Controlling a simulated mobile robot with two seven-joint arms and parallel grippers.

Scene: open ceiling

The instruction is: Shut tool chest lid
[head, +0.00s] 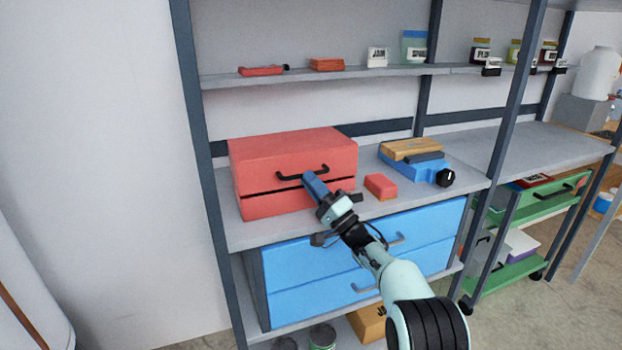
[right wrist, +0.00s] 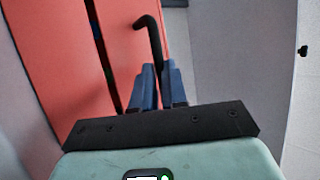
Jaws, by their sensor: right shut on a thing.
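The red tool chest (head: 262,205) stands on the shelf at the left. Its lid (head: 290,147) lies down over the body, with a narrow dark gap along the seam. The black handle (head: 288,177) is on the lid's front. My right gripper (head: 308,178), with blue fingers, is at the right end of this handle. In the right wrist view, the fingers (right wrist: 157,78) are shut on the handle (right wrist: 151,32), and the dark seam runs beside the lid (right wrist: 128,45). The gripped end is hidden between the fingers. My left gripper is not in view.
A small red box (head: 380,186) sits close to the right of my gripper. A blue case (head: 415,168) with a wooden block on it stands further right. Blue drawers (head: 350,262) lie below the shelf. A narrow upper shelf (head: 340,77) holds small items.

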